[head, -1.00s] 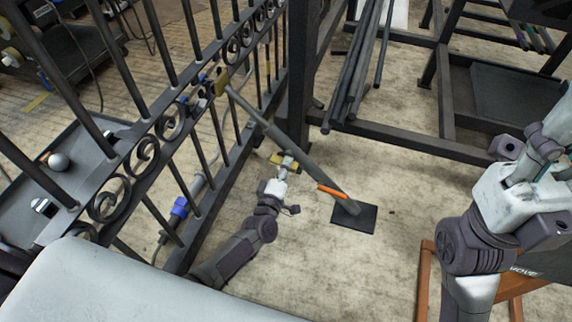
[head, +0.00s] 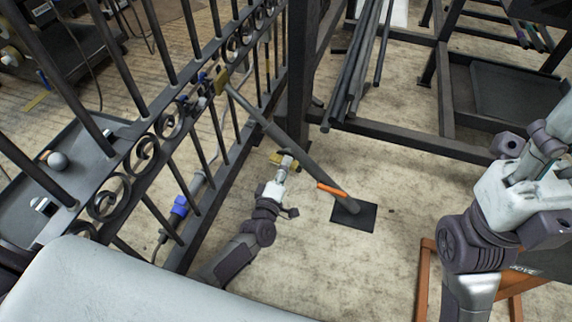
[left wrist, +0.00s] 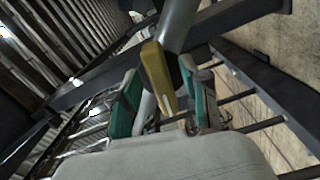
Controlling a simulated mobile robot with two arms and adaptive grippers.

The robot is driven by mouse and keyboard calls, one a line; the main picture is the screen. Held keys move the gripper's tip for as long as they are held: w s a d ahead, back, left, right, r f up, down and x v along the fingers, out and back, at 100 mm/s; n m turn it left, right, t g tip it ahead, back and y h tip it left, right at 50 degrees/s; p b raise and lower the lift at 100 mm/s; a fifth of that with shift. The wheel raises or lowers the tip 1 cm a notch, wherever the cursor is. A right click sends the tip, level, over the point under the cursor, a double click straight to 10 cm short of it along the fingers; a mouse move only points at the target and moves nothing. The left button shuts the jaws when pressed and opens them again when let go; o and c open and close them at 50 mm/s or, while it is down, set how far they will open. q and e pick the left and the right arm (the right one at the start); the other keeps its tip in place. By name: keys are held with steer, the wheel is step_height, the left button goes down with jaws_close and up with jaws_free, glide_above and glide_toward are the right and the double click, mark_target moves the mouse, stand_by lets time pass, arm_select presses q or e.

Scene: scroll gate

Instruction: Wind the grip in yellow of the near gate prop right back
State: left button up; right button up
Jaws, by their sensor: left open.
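The near gate prop (head: 291,144) is a grey tube slanting from the gate down to a dark floor plate (head: 353,217). Its yellow grip (head: 275,158) sticks out beside the tube, partly hidden by my left gripper (head: 285,163). An orange handle (head: 332,189) sits lower on the prop. In the left wrist view the yellow grip (left wrist: 158,74) lies between the open teal fingers of my left gripper (left wrist: 165,105), with the tube beyond; I cannot tell whether a finger touches it. My right arm stands at the right, with its fingertips out of view.
The black barred gate (head: 150,150) with scrolls runs along the left, a yellow fitting (head: 221,81) at the prop's top. A dark post (head: 301,75) and a rack with long bars (head: 360,70) stand behind. Open floor lies around the plate.

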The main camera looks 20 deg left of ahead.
arm_select(q)
steer(key=s, duration=1)
steer(key=shift+s+a, duration=0.15)
steer(key=shift+s, duration=0.15)
